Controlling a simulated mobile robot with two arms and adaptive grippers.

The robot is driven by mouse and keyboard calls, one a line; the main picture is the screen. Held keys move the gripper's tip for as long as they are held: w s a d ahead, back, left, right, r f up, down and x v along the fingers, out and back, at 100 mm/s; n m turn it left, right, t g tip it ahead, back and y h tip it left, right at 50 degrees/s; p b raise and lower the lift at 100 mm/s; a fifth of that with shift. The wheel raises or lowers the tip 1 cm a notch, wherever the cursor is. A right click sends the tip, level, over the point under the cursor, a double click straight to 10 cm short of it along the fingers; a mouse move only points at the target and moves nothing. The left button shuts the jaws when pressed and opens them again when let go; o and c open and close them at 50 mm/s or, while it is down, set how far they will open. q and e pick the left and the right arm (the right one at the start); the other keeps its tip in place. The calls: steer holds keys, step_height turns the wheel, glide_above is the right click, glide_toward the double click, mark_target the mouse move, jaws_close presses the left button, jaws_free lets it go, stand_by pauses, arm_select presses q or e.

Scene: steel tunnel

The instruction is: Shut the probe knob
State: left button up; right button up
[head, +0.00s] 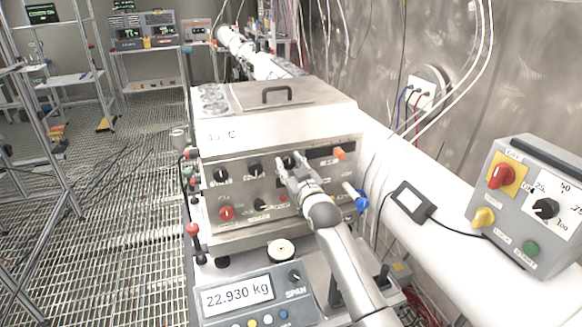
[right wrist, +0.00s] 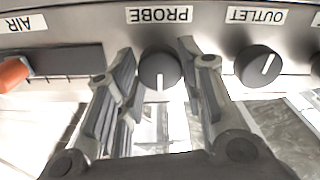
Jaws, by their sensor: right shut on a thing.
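The probe knob (right wrist: 160,70) is a round black knob with a white pointer line, under an upside-down PROBE label (right wrist: 160,15) in the right wrist view. Its pointer line runs straight down in that picture, away from the label. My right gripper (right wrist: 157,60) has one finger on each side of the knob and is shut on it. In the head view, my right gripper (head: 286,165) reaches the front panel of the steel bath box (head: 225,138), and its fingers partly hide the knob (head: 289,160). My left gripper is not in view.
The outlet knob (right wrist: 258,66) sits close beside the probe knob. An orange slider (right wrist: 14,73) is on the other side. Below are a red knob (head: 226,213) and a scale display (head: 237,296). A grey control box (head: 530,205) stands at the right.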

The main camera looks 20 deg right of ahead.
steer(key=shift+f, duration=0.15)
steer(key=o, duration=1)
steer(key=shift+o, duration=0.2)
steer(key=s, duration=1.2)
steer(key=shift+d, duration=0.2)
